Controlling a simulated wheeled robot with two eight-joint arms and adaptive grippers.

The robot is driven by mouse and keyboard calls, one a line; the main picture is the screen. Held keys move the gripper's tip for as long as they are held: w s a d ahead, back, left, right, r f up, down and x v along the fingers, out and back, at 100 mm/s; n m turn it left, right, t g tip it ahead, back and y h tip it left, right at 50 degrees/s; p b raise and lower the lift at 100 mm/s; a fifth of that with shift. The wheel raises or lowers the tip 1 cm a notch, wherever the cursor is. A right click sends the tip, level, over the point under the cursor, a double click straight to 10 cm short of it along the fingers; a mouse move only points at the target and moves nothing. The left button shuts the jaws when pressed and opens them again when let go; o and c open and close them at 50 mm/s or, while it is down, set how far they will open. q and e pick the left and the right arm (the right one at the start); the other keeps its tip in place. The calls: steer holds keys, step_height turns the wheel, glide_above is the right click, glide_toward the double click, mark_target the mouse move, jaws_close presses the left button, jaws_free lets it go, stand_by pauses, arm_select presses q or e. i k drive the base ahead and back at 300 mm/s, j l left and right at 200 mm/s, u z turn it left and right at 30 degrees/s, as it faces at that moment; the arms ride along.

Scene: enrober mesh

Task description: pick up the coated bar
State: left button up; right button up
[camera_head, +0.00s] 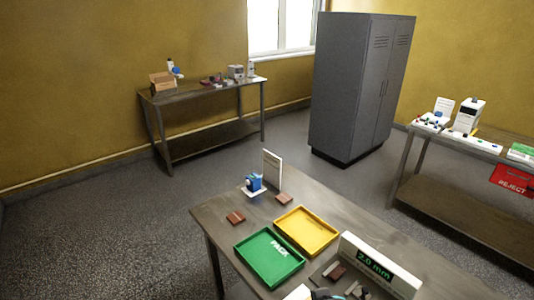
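Several brown bars lie on the near table. One bar (336,271) lies by the white block marked 2.0 mm (380,265), on what seems to be a dark plate. A second bar (236,218) lies left of the green tray, and a third bar (284,198) lies behind the yellow tray. I cannot tell from looks which is the coated one. My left gripper (353,290) seems to show as dark parts at the bottom edge, just in front of the first bar. It is mostly cut off, and its opening is unclear. My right gripper is not in view.
A green PACK tray (241,250) and a yellow tray (333,236) stand empty on the near table (208,228). A blue device (255,182) and an upright white card (272,170) stand at its back. A red REJECT bin (512,181) is at the right table.

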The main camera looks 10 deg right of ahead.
mark_target(339, 271)
steer(key=z, duration=1.4)
